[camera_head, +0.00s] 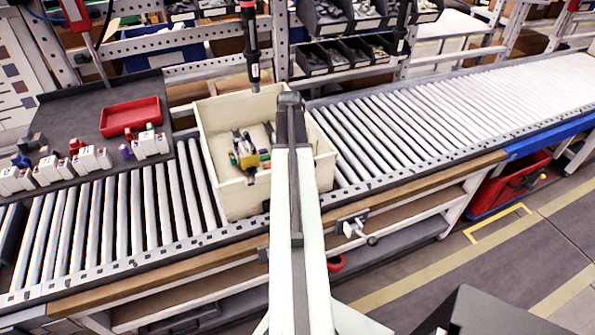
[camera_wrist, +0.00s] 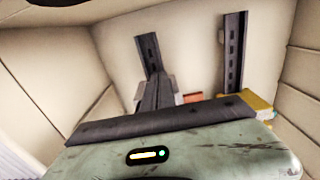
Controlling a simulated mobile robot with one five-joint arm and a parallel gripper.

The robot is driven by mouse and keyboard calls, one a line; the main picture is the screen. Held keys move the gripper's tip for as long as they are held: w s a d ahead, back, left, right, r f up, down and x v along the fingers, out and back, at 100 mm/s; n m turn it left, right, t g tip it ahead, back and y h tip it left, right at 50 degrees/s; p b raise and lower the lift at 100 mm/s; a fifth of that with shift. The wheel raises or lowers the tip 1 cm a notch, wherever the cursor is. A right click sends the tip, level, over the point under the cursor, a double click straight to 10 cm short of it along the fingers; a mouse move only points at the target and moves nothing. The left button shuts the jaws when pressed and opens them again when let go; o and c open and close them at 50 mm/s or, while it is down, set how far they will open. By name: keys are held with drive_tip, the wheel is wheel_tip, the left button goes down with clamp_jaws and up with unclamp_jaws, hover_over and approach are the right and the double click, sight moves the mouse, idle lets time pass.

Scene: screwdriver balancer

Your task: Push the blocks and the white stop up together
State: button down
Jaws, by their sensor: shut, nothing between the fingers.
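A pale open crate (camera_head: 222,190) stands on the roller conveyor, and its inner walls fill much of the wrist view (camera_wrist: 200,40). Small coloured pieces (camera_head: 240,150) lie in it, with a yellow piece (camera_head: 250,161). The wrist view shows a yellow piece (camera_wrist: 258,101) at right and a small orange-red piece (camera_wrist: 193,97). Dark slotted strips (camera_wrist: 233,50) also show there. My gripper's narrow grey fingers (camera_wrist: 156,92) appear together inside the crate, with nothing visible between them. In the head view my arm hides the gripper. I cannot single out a white stop.
White blocks (camera_head: 90,160) with coloured parts line the front of the dark bench (camera_head: 75,115) at left, near a red tray (camera_head: 130,116). A tool (camera_head: 252,65) hangs behind the crate. The conveyor rollers (camera_head: 440,115) to the right are clear.

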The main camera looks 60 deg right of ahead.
drive_tip(key=shift+w+d, duration=0.3)
drive_tip(key=shift+w, duration=0.15)
idle(2.0)
drive_tip(key=shift+s+a, duration=0.2)
drive_tip(key=shift+s, duration=0.1)
idle(0.4)
idle(0.3)
drive_tip(key=shift+r+p, duration=1)
wheel_tip(320, 180, up, 12)
drive_tip(key=p, duration=1.1)
drive_tip(key=shift+s+a+f+p, duration=0.2)
drive_tip(key=shift+s+p, duration=0.1)
drive_tip(key=shift+p, duration=0.05)
